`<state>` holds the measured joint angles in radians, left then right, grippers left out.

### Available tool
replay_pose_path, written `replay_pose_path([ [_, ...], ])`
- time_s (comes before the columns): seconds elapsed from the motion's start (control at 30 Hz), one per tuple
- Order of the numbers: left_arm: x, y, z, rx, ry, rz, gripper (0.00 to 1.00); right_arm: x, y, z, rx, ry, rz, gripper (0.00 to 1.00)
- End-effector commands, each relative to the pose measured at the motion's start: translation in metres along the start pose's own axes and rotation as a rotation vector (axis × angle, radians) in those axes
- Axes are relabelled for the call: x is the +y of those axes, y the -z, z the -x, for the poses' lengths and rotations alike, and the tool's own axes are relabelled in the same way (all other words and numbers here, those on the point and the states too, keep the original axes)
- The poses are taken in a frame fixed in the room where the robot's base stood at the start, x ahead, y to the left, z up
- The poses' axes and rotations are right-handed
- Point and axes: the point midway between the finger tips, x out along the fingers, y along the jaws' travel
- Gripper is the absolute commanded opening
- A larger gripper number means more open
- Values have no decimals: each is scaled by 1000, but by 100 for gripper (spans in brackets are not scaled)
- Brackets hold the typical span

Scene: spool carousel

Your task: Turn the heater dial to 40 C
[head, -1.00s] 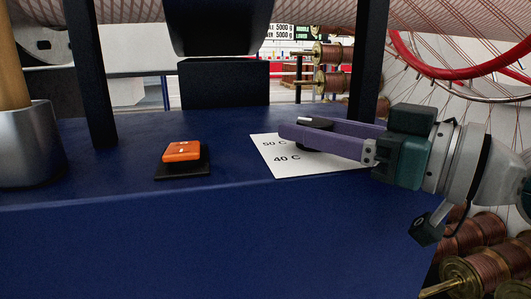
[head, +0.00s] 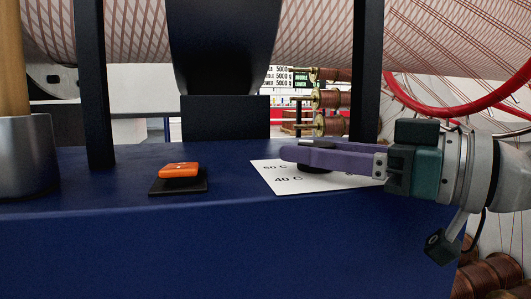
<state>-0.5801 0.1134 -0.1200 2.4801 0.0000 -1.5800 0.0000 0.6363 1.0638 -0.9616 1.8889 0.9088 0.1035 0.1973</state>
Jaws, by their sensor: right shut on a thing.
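The heater dial (head: 313,170) is a low black knob on a white label sheet (head: 323,185) on the blue surface. The sheet reads "50 C" at its left and "40 C" at its front; the gripper covers other parts of it. My right gripper (head: 303,153) reaches in from the right, its purple fingers level and shut on the dial. The fingers hide most of the dial, and I cannot tell which mark its pointer faces. My left gripper is not in view.
An orange rocker switch (head: 179,170) on a black base sits left of the sheet. A metal cup (head: 30,155) with a wooden rod stands at far left. Black posts (head: 95,90) rise from the blue surface (head: 230,240). Copper spools (head: 330,98) and a red ring (head: 440,112) lie behind.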

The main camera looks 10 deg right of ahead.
Motion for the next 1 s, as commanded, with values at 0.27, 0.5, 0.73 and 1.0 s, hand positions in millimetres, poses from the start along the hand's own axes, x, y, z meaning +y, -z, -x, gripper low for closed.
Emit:
replay_pose_path([
  [0.27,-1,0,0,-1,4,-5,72,0,2,0,5,1,0,0],
  [0.5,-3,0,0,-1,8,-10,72,0,1,0,3,1,0,74],
  [0.73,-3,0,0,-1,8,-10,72,0,1,0,2,0,0,82],
  [1.0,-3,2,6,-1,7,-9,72,1,0,20,-4,-2,0,82],
])
